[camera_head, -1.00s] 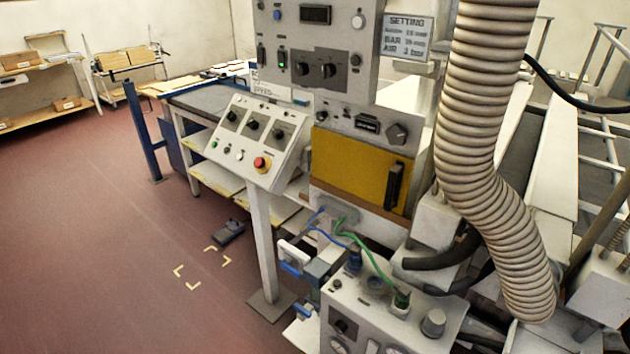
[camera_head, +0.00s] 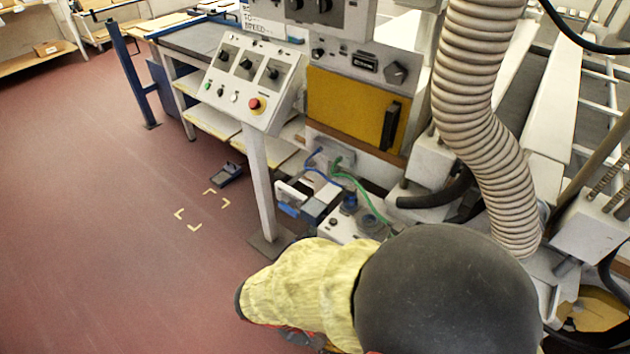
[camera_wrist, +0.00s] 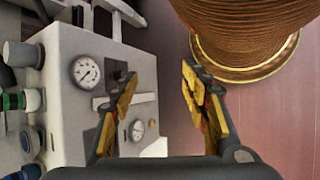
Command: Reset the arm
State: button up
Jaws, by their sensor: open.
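My gripper (camera_wrist: 160,105) shows in the wrist view with its two yellow-padded fingers apart and nothing between them. Beyond its left finger is a grey-white unit (camera_wrist: 62,120) with round gauges, knobs and hose fittings. I cannot tell how close the finger is to it. In the head view my arm, with a yellow sleeve and a dark round joint, fills the lower middle and hides most of that unit (camera_head: 340,222). The gripper itself cannot be made out in the head view.
A ribbed hose (camera_head: 478,110) hangs right of centre. A sloped control panel (camera_head: 248,80) with a red button stands on a post at centre. A yellow door panel (camera_head: 350,108) is behind. A ribbed brown cylinder (camera_wrist: 245,30) is at upper right.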

jog(key=d+r+m+t+y+p, duration=0.2)
jog(key=d+r, duration=0.4)
jog(key=r, duration=0.9)
jog(key=w+d+r+m+t+y+p, duration=0.1)
jog(key=d+r+m+t+y, duration=0.2)
jog(key=r, duration=1.2)
jog(key=d+m+y, duration=0.2)
jog(key=d+m, duration=0.2)
jog(key=shift+w+d+p, duration=0.15)
jog(key=shift+w+p, duration=0.05)
jog(key=shift+p, duration=0.15)
